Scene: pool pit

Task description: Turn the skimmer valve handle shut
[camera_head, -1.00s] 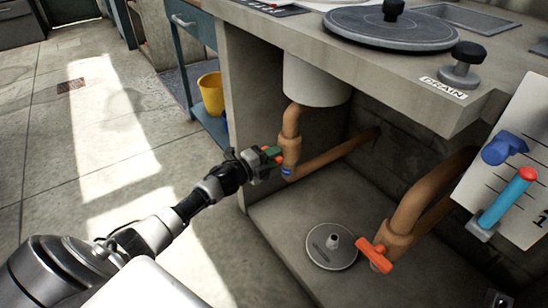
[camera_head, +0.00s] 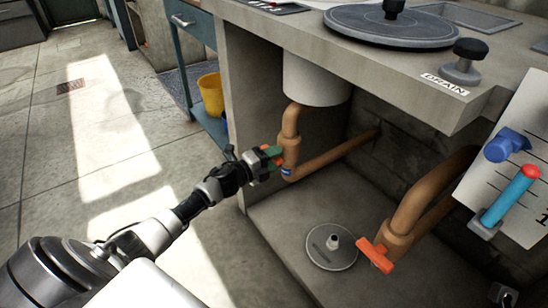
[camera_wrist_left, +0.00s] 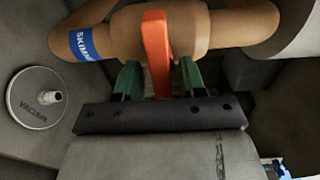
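The skimmer valve handle is an orange lever (camera_wrist_left: 156,52) on a tan pipe (camera_wrist_left: 120,38) with a blue label that reads partly "SKIMM" in the left wrist view. My left gripper (camera_wrist_left: 158,82) has its two green fingers on either side of the lever. A gap shows between each finger and the lever. In the head view the left gripper (camera_head: 272,157) is at the pipe under the white round basin (camera_head: 316,80), and the lever is mostly hidden there by the fingers. My right gripper is not in view.
A second orange handle (camera_head: 376,255) sits on another tan pipe at the right. A grey vacuum plate (camera_head: 331,246) lies on the pit floor. The counter edge (camera_head: 370,95) overhangs the opening. A yellow bucket (camera_head: 211,94) stands on a shelf at left.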

